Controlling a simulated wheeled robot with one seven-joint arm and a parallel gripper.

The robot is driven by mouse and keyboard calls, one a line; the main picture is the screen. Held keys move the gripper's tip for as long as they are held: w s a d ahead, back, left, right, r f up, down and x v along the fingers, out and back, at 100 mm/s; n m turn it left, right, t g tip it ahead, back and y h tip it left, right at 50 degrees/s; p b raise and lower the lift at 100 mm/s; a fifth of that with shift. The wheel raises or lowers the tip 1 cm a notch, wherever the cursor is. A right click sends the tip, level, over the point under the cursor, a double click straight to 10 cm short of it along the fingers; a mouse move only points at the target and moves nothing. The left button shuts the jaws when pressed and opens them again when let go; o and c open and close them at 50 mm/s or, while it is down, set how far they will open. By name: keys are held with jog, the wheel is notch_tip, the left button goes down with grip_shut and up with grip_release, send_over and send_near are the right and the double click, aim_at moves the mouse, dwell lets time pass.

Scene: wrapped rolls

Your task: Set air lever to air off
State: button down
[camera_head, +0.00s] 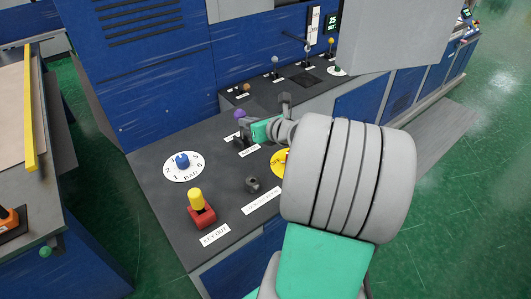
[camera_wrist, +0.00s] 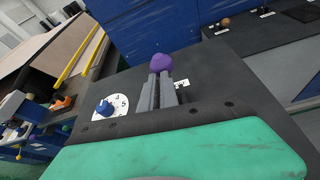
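A lever with a purple knob (camera_head: 239,114) stands on the dark console top, and a small white label lies beside it. In the wrist view the purple knob (camera_wrist: 161,61) shows just beyond the tips of my gripper (camera_wrist: 161,80). The two grey fingers are close together with a narrow gap, on either side of the lever's stem below the knob. The stem itself is mostly hidden by the fingers. In the head view my gripper (camera_head: 246,130) is at the lever, with my arm coming in from the lower right. The label text is too small to read.
A white dial with a blue knob (camera_head: 182,161) and a red-based yellow switch (camera_head: 201,209) stand to the left on the console. A black knob (camera_head: 252,185) and a yellow disc (camera_head: 279,163) lie nearer my arm. Several levers stand on a raised ledge behind.

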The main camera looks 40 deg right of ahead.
jog(key=shift+w+r, duration=0.2)
jog(key=shift+r, duration=0.4)
jog(key=shift+w+r, duration=0.2)
jog(key=shift+r, duration=0.35)
notch_tip(320, 180, up, 8)
jog(key=s, duration=0.3)
jog(key=shift+d+f, duration=0.2)
jog(key=shift+d+f, duration=0.1)
jog(key=shift+d, duration=0.05)
